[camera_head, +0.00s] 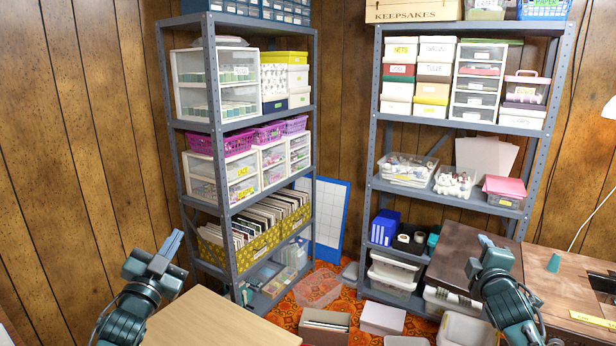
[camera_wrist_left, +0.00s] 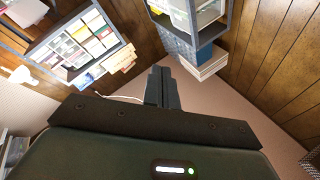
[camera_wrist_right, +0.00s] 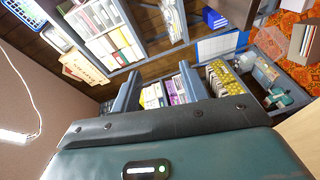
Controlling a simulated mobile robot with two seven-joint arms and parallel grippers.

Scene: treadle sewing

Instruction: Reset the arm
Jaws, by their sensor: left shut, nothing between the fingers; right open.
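My left gripper (camera_head: 170,245) is raised at the lower left of the head view, above a light wooden tabletop. In the left wrist view its two fingers (camera_wrist_left: 162,85) lie together with nothing between them. My right gripper (camera_head: 484,250) is raised at the lower right of the head view, in front of a dark brown wooden surface. In the right wrist view its two fingers (camera_wrist_right: 158,82) stand apart with nothing held. Both grippers point upward and appear clear of the furniture.
A metal shelf (camera_head: 216,130) with drawers and baskets stands left; another shelf (camera_head: 374,100) with boxes stands right. The light tabletop (camera_head: 215,322) is bare. Several bins, including an open box (camera_head: 325,322), sit on the patterned floor. A wooden sewing table (camera_head: 575,290) is at the right.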

